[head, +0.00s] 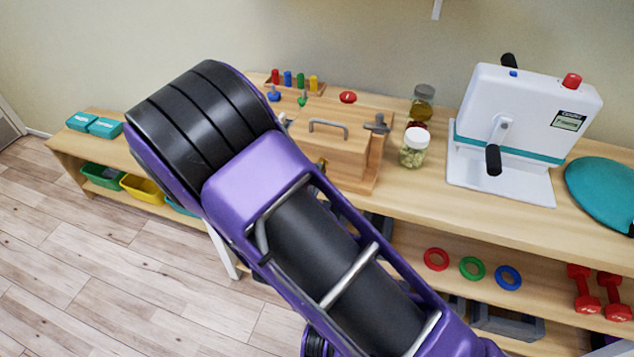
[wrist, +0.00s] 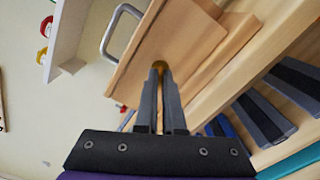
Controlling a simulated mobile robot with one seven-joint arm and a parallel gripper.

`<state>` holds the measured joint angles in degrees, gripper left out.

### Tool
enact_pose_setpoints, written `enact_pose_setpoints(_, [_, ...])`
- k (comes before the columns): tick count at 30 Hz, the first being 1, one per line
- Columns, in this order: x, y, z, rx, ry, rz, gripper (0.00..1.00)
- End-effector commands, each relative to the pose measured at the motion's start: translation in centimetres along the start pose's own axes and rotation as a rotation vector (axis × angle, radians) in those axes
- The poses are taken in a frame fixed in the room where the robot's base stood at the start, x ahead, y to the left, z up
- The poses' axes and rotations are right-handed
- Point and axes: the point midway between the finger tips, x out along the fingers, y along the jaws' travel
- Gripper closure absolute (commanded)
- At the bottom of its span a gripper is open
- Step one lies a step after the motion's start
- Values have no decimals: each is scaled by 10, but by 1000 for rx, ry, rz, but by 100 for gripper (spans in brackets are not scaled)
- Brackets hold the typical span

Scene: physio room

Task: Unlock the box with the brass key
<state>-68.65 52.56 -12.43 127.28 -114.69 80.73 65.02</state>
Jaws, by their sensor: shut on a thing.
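The wooden box (head: 335,148) with a grey handle (head: 328,124) stands on the wooden shelf top, right of my arm. The wrist view shows its wooden face (wrist: 184,42) and the handle (wrist: 113,32) close up. My gripper (wrist: 159,76) is shut on the brass key, with its fingertips right at the box face. A brass-coloured patch (wrist: 158,65) shows at the fingertips; I cannot tell how much of it is key or lock. The fingers hide most of the key, and how deep it sits is hidden.
Right of the box stand a lidded jar (head: 415,147) and a white crank device (head: 515,130). Coloured pegs (head: 288,79) and a red knob (head: 348,97) are behind it. Rings (head: 472,268) and red dumbbells (head: 600,293) lie on the lower shelf. The floor at left is clear.

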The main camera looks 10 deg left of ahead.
Motion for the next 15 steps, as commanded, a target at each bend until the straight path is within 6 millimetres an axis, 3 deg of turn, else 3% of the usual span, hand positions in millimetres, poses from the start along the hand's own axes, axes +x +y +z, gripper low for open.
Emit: enact_pose_setpoints(15, [0, -1, -1, 319, 0, 0, 100])
